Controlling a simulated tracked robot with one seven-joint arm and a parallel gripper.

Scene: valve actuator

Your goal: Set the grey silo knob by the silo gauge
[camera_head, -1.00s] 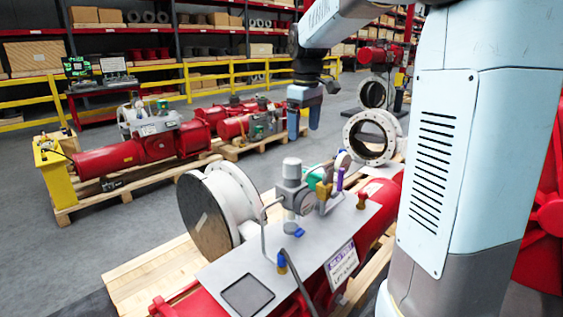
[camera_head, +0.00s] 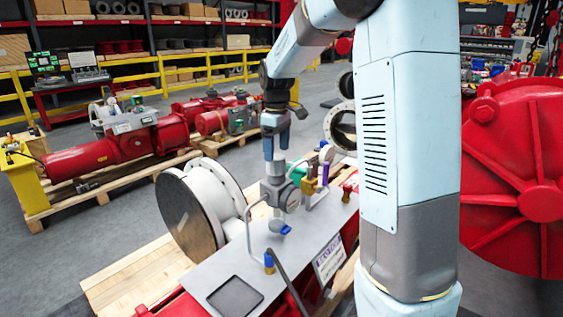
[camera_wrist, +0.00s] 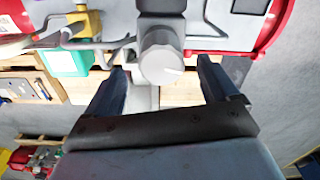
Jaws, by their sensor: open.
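The grey silo knob (camera_head: 272,169) is a light grey round cap on top of the upright grey regulator (camera_head: 273,190) on the metal panel. A round gauge (camera_head: 292,198) sits on the regulator's side; its reading is too small to tell. My gripper (camera_head: 275,154) points down just above the knob, with its fingers open. In the wrist view the knob (camera_wrist: 160,60) lies between the two open fingertips (camera_wrist: 160,68), with a gap on each side. A short white mark shows on the knob's face. The gauge face cannot be made out in the wrist view.
A brass-and-purple fitting (camera_head: 312,185) stands close right of the regulator. A blue-handled valve (camera_head: 281,229) is in front of it. A white flange (camera_head: 210,200) stands at left. A green box (camera_wrist: 67,62) shows in the wrist view.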

